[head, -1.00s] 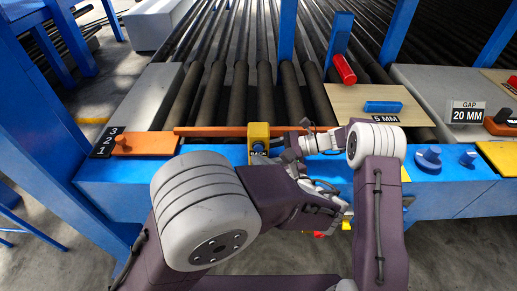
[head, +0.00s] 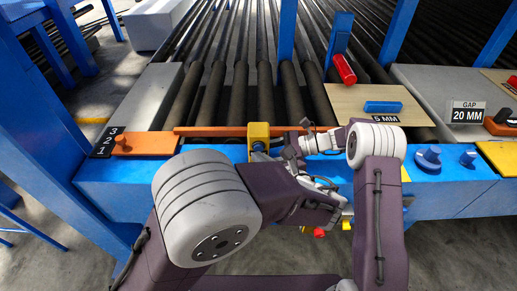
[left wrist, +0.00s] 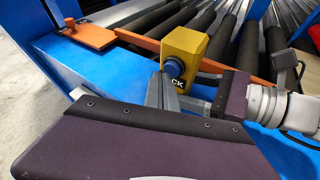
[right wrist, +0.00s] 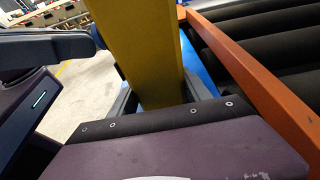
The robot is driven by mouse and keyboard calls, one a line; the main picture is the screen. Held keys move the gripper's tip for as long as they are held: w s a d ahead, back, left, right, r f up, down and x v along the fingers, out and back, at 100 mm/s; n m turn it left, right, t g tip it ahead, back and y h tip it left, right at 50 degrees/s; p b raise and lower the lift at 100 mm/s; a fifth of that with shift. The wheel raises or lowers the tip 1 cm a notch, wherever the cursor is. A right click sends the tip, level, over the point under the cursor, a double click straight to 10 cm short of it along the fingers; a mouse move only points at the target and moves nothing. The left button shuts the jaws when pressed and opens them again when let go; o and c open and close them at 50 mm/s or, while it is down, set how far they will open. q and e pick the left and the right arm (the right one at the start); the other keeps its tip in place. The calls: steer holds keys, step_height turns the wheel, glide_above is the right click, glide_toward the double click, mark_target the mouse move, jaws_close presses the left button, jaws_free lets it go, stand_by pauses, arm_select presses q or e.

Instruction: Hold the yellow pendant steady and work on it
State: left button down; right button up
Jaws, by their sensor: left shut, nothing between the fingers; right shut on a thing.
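The yellow pendant (head: 258,131) stands upright at the front edge of the roller bed, and also shows in the left wrist view (left wrist: 187,46). It has a blue button (left wrist: 174,67) and a partly covered label ending in "CK". My right gripper (right wrist: 160,97) is shut on the pendant, one finger on each side of its yellow body. My left gripper (left wrist: 163,82) is shut and empty, its tips close to the blue button. I cannot tell whether they touch it. In the head view my left arm hides the pendant's lower part.
An orange bar (head: 205,131) runs behind the pendant along the rollers. An orange plate (head: 148,143) lies on the blue beam (head: 115,175) at left.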

arm_select(q)
steer(key=shift+w, duration=0.45)
stand_by(0.6)
steer(key=shift+s, duration=0.1)
stand_by(5.0)
steer(key=shift+s, duration=0.75)
steer(key=shift+s, duration=2.5)
